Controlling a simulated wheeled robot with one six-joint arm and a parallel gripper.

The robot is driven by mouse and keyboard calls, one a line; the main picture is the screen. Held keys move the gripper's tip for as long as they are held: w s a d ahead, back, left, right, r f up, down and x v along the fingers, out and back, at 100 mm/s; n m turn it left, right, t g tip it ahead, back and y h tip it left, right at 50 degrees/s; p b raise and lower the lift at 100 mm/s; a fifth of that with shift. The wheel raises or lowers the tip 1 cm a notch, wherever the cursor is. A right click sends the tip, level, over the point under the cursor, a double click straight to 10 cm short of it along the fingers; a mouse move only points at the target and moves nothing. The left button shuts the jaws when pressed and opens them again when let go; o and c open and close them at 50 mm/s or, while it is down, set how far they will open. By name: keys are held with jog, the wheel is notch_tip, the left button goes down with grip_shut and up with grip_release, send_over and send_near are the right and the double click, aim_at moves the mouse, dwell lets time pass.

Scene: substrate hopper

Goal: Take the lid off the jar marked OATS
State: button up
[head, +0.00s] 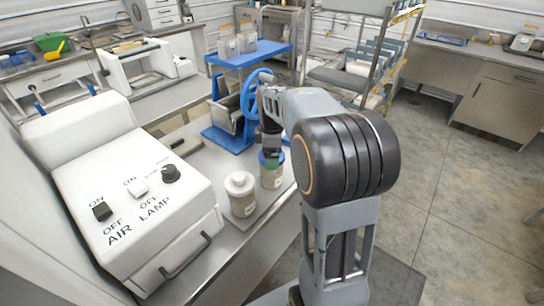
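Two jars stand side by side on a grey tray (236,213) on the bench. The nearer jar (243,203) has a white lid (239,180). The jar just behind it and to the right (272,179) has a blue lid (263,159). Both have pale labels too small to read, so I cannot tell which is marked OATS. My gripper (272,155) points down at the top of the blue-lidded jar, at or just above its lid. Its fingers are small and partly hidden, so I cannot tell whether they are open or shut on the lid.
A white box with AIR and LAMP switches (135,190) stands left of the jars. A blue-framed press with a wheel (232,125) stands behind them. A dark flat object (186,147) lies on the bench. The bench's front edge is close to the jars' right.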

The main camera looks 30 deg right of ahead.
jog(key=c, duration=0.4)
jog(key=shift+r, duration=0.1)
